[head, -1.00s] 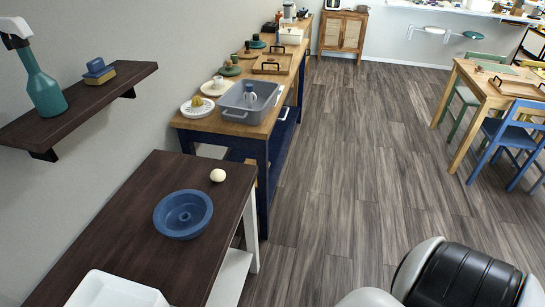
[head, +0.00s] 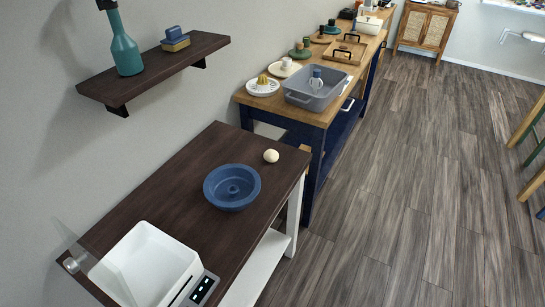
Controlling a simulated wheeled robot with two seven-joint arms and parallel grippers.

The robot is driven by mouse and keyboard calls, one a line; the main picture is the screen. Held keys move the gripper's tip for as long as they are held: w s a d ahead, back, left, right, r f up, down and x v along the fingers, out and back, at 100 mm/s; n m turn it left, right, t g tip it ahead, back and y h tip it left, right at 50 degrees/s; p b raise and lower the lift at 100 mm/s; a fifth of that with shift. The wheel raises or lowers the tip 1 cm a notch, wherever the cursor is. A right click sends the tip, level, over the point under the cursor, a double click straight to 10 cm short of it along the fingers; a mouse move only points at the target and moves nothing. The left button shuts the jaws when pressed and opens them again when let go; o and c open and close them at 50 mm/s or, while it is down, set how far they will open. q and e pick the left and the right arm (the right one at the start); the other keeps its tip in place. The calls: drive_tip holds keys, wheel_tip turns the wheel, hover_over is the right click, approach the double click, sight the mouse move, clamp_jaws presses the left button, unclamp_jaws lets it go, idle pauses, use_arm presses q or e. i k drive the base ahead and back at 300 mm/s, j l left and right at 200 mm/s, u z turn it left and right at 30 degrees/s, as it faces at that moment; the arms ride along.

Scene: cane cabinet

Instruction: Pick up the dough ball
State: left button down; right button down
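The dough ball (head: 271,156) is a small, round, cream-white ball. In the head view it sits on the dark wooden table (head: 190,181), near its far right corner. A blue ring-shaped pan (head: 232,187) with a raised centre stands beside it, nearer to me and a little left; a strip of bare table separates them. Neither of my grippers shows in the head view.
A white bin (head: 146,267) stands on the near end of the table, with a black-and-white scale panel (head: 203,289) beside it. A wall shelf (head: 155,70) hangs above on the left. A counter (head: 331,111) with dishes stands beyond.

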sight(270, 155)
drive_tip(key=i+l+u, duration=0.1)
drive_tip(key=u, duration=0.75)
drive_tip(key=l+u, duration=0.35)
drive_tip(key=l, duration=0.15)
drive_tip(key=l+u, duration=0.35)
drive_tip(key=l, duration=0.15)
drive_tip(key=l+u, duration=0.35)
drive_tip(key=l, duration=0.2)
